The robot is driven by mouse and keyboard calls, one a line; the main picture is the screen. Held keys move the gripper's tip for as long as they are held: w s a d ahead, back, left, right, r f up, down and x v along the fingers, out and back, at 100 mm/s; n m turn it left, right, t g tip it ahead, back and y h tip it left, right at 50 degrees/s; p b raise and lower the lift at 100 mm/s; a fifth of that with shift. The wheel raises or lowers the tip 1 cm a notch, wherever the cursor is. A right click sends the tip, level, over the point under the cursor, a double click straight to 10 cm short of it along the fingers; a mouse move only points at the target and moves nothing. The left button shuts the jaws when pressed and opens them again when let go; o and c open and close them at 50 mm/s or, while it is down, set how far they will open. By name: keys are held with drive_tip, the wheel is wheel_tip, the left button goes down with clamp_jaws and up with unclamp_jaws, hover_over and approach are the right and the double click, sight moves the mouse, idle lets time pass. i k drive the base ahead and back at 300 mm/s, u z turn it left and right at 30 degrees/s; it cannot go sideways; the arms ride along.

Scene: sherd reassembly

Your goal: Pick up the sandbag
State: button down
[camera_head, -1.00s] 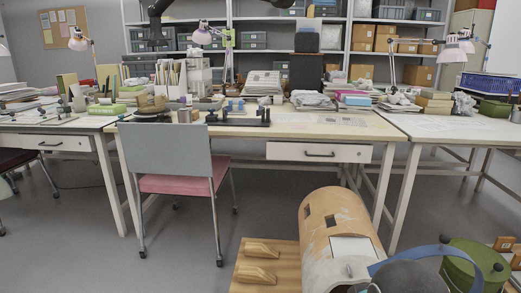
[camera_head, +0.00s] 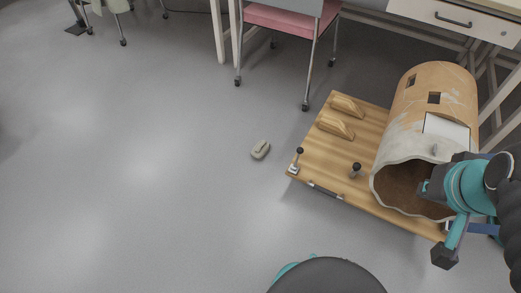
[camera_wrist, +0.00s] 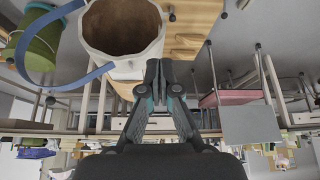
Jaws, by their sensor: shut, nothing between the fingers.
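The sandbag (camera_head: 260,149) appears to be the small grey-beige lump lying on the bare floor, left of the wooden board, in the head view. Nothing touches it. My gripper (camera_wrist: 158,72) is shut and empty in the wrist view, its fingertips together in front of the large pot's open end. In the head view my arm shows at the right edge, beside the pot mouth, well to the right of the sandbag; the fingers are not clear there. I cannot make out the sandbag in the wrist view.
The wooden board (camera_head: 345,165) bears a large orange-brown ceramic vessel (camera_head: 405,128), two wooden wedges and small black-knobbed clamps. A chair (camera_head: 290,18) with a pink seat stands behind. Floor left of the sandbag is clear.

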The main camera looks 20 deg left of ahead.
sight(259, 151)
drive_tip(key=u, duration=2.6)
drive_tip(key=i, duration=2.5)
drive_tip(key=z, duration=3.4)
